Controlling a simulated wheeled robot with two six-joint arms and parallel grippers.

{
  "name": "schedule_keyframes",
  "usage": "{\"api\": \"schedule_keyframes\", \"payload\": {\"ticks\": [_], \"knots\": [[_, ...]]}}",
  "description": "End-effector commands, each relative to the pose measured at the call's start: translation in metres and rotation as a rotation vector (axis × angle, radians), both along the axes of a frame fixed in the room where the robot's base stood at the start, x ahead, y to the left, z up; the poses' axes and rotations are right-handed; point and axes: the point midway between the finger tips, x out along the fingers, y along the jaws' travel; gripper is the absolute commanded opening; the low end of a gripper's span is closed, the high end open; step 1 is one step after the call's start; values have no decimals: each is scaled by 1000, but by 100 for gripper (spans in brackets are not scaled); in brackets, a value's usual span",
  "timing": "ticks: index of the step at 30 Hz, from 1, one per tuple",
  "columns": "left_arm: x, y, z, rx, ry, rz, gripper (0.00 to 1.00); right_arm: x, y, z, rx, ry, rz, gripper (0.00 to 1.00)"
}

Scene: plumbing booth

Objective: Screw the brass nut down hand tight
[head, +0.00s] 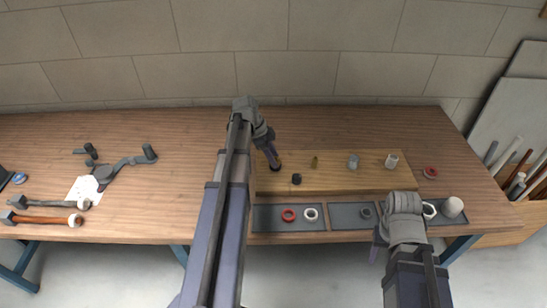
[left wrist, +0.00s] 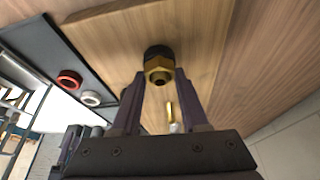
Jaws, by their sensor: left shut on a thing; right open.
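The brass nut (left wrist: 158,65) shows in the left wrist view as a hexagonal brass piece with a round end, against a black collar (left wrist: 156,51) on the wooden board (left wrist: 100,30). My left gripper (left wrist: 160,76) has a finger on each side of the nut and is shut on it. In the head view my left gripper (head: 274,164) points down at the left part of the board (head: 340,183), and the nut there is mostly hidden. My right gripper (head: 378,242) is open, at the front edge of the bench, away from the nut.
On the board stand a black fitting (head: 296,179), a brass stub (head: 314,161), a grey fitting (head: 353,161) and a white fitting (head: 391,160). Trays in front hold a red ring (head: 288,215) and a white ring (head: 311,214). A wrench (head: 104,172) lies far left.

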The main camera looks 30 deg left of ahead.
Motion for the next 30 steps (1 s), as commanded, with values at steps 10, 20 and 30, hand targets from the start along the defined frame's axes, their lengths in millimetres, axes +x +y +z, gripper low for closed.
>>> {"api": "schedule_keyframes", "payload": {"ticks": [10,20,30], "knots": [[0,0,0,1,0,-136,0,0,0,0,0,0,0,50],[0,0,0,1,0,-133,76,0,0,0,0,0,0,50],[1,0,0,1,0,-133,94,0,0,0,0,0,0,50]]}}
